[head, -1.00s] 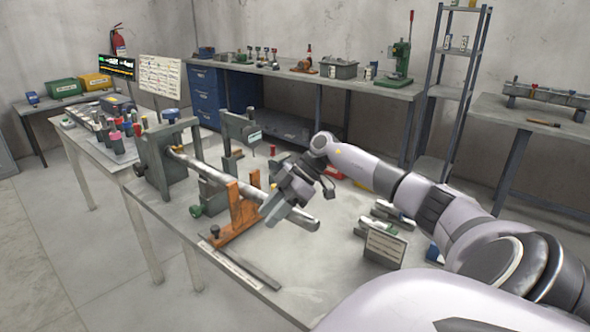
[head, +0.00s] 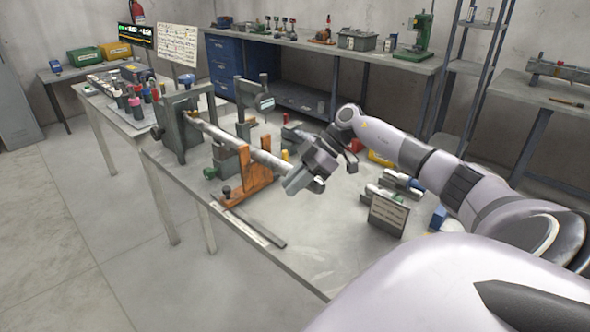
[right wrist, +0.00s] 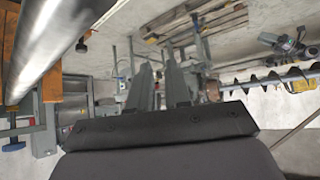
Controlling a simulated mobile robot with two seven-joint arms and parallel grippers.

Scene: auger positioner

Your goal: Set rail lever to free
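The auger positioner on the table has a grey upright stand (head: 180,125), a long silver shaft (head: 235,144) and an orange support (head: 256,178) under the shaft. A black knob (head: 227,191) stands by the foot of the orange support and a green knob (head: 210,172) lies to its left; I cannot tell which part is the rail lever, or its setting. My right gripper (head: 297,184) is by the shaft's near end and hides part of it. In the right wrist view its fingers (right wrist: 160,88) are apart with nothing between them; the shaft (right wrist: 45,45) is at upper left. My left gripper is not in view.
A small sign (head: 388,214) stands on the table at right, with metal parts (head: 385,192) behind it. A flat grey bar (head: 250,227) lies along the front edge. The tabletop (head: 315,240) between is clear.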

